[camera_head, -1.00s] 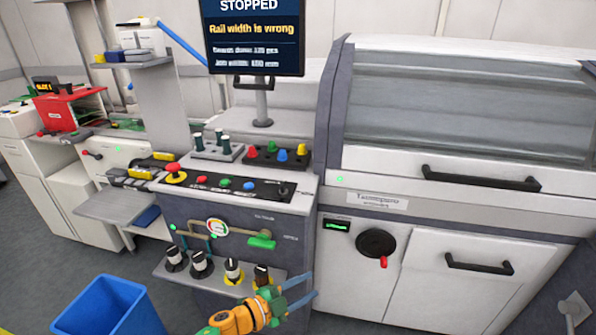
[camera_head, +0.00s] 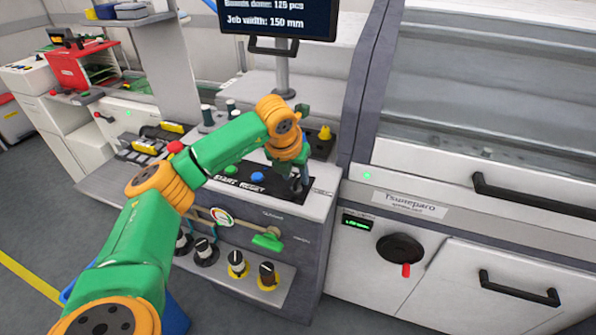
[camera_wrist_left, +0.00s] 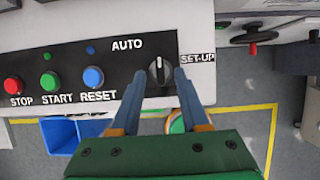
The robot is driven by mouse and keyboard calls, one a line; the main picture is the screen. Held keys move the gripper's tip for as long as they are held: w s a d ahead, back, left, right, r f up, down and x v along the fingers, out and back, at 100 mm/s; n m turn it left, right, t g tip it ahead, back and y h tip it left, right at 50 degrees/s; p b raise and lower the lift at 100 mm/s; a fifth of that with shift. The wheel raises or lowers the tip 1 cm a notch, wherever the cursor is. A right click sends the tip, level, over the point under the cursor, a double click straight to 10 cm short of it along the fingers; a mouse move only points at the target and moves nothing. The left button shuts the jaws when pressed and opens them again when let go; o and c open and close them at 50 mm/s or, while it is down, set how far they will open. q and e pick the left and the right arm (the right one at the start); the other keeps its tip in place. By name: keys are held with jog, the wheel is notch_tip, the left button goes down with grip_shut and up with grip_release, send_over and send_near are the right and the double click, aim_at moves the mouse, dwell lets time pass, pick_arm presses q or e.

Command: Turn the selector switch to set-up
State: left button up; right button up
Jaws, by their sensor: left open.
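The selector switch (camera_wrist_left: 158,70) is a dark round knob with a light pointer mark on the black control panel (camera_wrist_left: 110,72). Its mark points roughly straight up in the wrist view, between the AUTO label (camera_wrist_left: 127,44) at upper left and the SET-UP label (camera_wrist_left: 197,57) at right. My left gripper (camera_wrist_left: 159,78) is open, with one blue finger on each side of the knob; whether they touch it I cannot tell. In the head view the left gripper (camera_head: 297,184) points down at the panel's right end, and hides most of the knob. My right gripper is not in view.
Left of the switch are the blue RESET button (camera_wrist_left: 93,77), green START button (camera_wrist_left: 52,82) and red STOP button (camera_wrist_left: 13,85). A green-handled valve (camera_head: 268,240) and several knobs sit lower on the front. The monitor (camera_head: 280,18) stands behind.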

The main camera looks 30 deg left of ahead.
pick_arm(q)
jog(key=shift+x, duration=0.75)
jog(key=shift+r, duration=0.2)
grip_shut()
jog(key=shift+m, duration=0.3)
jog(key=shift+m+h, duration=0.5)
jog(key=shift+m, duration=0.4)
jog(key=shift+a+m+h, duration=0.1)
jog(key=shift+m+h, duration=0.3)
jog(key=shift+m, duration=0.4)
jog(key=m, duration=0.2)
jog(key=m+h+p, duration=0.1)
jog(key=m, duration=0.1)
jog(key=shift+a+r+h, duration=0.1)
jog(key=shift+h, duration=0.2)
jog(key=shift+w+m+g+h+p, duration=0.1)
jog(key=shift+m+g+h+p, duration=0.5)
jog(key=shift+m, duration=1.4)
grip_release()
jog(key=shift+w, duration=0.1)
